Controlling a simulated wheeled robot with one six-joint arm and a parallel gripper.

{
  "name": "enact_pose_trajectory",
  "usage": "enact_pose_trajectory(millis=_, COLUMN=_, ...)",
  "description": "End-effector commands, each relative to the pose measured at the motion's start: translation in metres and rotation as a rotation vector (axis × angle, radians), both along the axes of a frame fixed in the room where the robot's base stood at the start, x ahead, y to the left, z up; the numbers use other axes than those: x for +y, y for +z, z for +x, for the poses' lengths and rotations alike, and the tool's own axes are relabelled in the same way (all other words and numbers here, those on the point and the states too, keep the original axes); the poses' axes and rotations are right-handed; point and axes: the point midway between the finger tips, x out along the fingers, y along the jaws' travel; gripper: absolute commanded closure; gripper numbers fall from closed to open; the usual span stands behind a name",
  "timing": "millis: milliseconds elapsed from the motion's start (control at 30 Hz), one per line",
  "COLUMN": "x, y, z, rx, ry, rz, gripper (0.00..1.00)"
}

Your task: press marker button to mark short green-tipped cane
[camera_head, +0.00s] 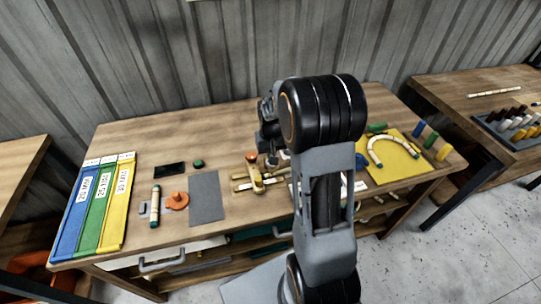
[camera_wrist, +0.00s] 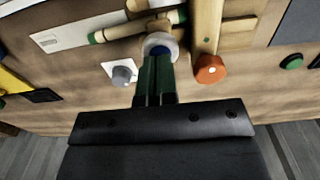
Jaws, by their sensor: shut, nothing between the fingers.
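My gripper (camera_wrist: 157,72) is shut and empty in the wrist view. Its fingertips are at a white ring with a blue centre (camera_wrist: 160,43), which looks like the marker button; I cannot tell whether they press it. A short cane with a green tip (camera_wrist: 130,28) lies just beyond the ring, beside a wooden fixture (camera_wrist: 206,28). In the head view the wooden fixture (camera_head: 256,175) is on the bench, partly hidden by my arm. Another cane with dark green ends (camera_head: 155,204) lies at the left of the bench.
An orange knob (camera_wrist: 210,69) and a grey knob (camera_wrist: 123,74) flank my fingers. A green button (camera_head: 198,163), grey mat (camera_head: 206,198) and coloured trays (camera_head: 100,207) are on the left. A bent cane lies on a yellow board (camera_head: 407,173) at right.

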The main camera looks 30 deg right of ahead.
Motion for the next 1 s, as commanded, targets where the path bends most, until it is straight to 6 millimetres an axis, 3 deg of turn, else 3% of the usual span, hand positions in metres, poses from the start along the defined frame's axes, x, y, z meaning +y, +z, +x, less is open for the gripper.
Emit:
enact_pose_trajectory(millis=200, x=0.000, y=-0.011, z=-0.001, rx=0.001, ry=0.000, rz=0.000, gripper=1.00)
enact_pose_trajectory(millis=600, x=0.000, y=-0.013, z=0.000, rx=0.001, ry=0.000, rz=0.000, gripper=1.00)
enact_pose_trajectory(millis=833, x=0.000, y=-0.037, z=0.000, rx=0.002, ry=0.000, rz=0.000, gripper=1.00)
enact_pose_trajectory(millis=1000, x=0.000, y=-0.037, z=-0.001, rx=0.006, ry=0.000, rz=0.001, gripper=1.00)
